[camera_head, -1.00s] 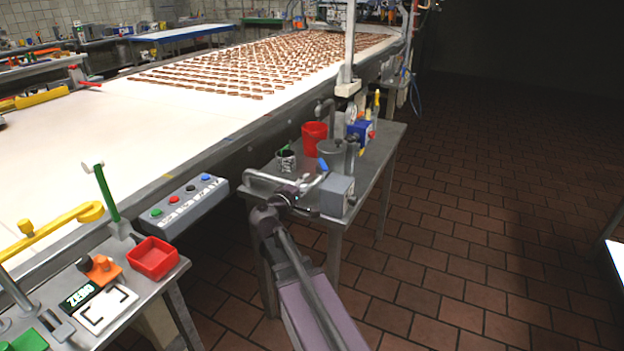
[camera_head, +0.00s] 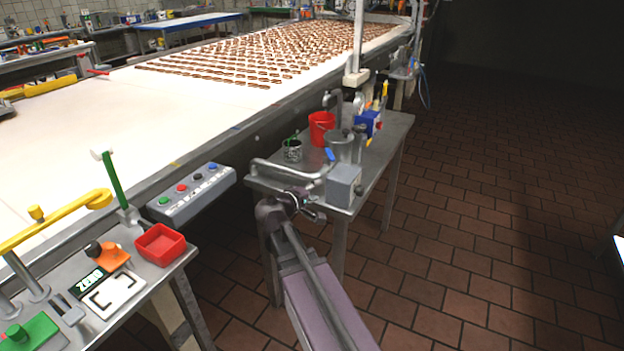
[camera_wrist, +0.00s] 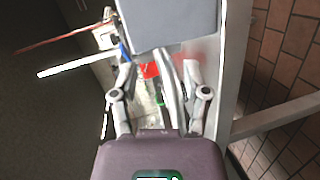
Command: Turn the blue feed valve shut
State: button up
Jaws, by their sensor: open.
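The blue valve handle (camera_head: 330,154) is a small blue lever beside the grey metal hopper (camera_head: 339,147) on the small side table. A blue strip, likely the same handle, shows at the left finger in the wrist view (camera_wrist: 125,50). My gripper (camera_head: 308,204) is at the near end of that table, in front of and below the handle, close to the grey box (camera_head: 344,186). In the wrist view my gripper (camera_wrist: 160,76) has its fingers spread, with a grey pipe (camera_wrist: 172,84) seen between them. Whether the fingers touch the pipe cannot be told.
A red bucket (camera_head: 321,129) and a dark cup with a green item (camera_head: 292,150) stand on the side table (camera_head: 385,150). The long conveyor (camera_head: 110,120) and its button box (camera_head: 192,193) are to the left. The tiled floor (camera_head: 480,200) at right is clear.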

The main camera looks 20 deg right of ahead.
jog(key=s+a+f+m+g+y, duration=0.3)
jog(key=s+a+f+g+y, duration=0.35)
jog(key=f, duration=0.45)
jog(key=s+a+f+m+y, duration=0.1)
jog(key=s+a+f+y, duration=0.2)
jog(key=s+a+y, duration=0.4)
jog(key=shift+s+a+f+g, duration=0.4)
jog(key=shift+s+a, duration=0.45)
jog(key=shift+a, duration=0.65)
jog(key=shift+s+r, duration=0.1)
